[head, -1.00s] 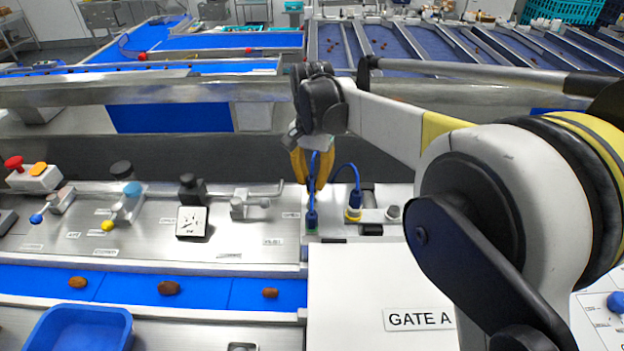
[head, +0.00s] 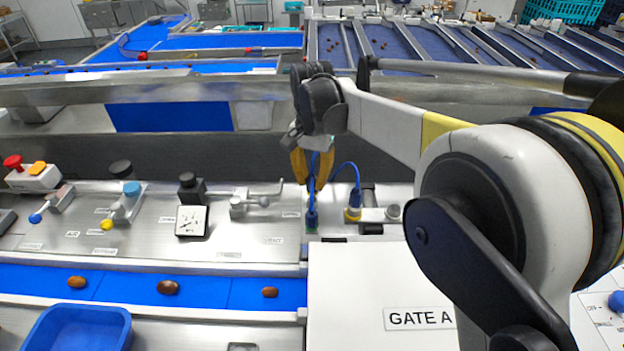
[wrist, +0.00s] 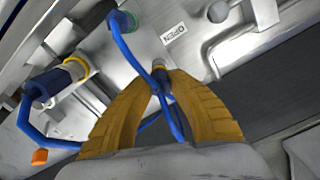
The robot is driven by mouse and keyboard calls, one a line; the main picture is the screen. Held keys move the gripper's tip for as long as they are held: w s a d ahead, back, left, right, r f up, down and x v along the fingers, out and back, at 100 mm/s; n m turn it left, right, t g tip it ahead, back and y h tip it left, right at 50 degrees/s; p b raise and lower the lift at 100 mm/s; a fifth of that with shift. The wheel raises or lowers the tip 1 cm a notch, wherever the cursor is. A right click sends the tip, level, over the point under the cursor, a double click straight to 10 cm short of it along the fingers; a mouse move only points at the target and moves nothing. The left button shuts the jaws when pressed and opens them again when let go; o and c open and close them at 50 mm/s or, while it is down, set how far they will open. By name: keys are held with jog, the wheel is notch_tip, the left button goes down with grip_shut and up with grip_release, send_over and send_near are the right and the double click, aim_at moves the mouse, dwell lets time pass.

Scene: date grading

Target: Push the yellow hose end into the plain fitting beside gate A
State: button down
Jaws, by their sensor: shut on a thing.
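My gripper (head: 313,186) has two yellow fingers, closed around a blue hose (wrist: 156,74) above the panel beside gate A. The hose runs down to a blue plug at a green-ringed fitting (head: 311,229). A second blue hose arcs right to a blue plug with a yellow ring, the yellow hose end (head: 353,212). This yellow ring also shows in the wrist view (wrist: 77,67), apart from the fingertips. A plain grey fitting (head: 393,213) stands just right of it and looks empty. I cannot tell exactly which hose part is pinched, because the hoses overlap.
The white GATE A cover (head: 365,280) lies in front of the fittings. A blue belt (head: 220,292) carries several dates. A metal rail (head: 200,92) runs behind.

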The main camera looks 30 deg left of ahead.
jog(key=shift+f+b, duration=0.8)
jog(key=shift+f, duration=0.35)
dwell(0.4)
jog(key=c, duration=2)
grip_release()
jog(key=o, duration=0.8)
jog(key=shift+o, duration=0.5)
jog(key=shift+o, duration=1.3)
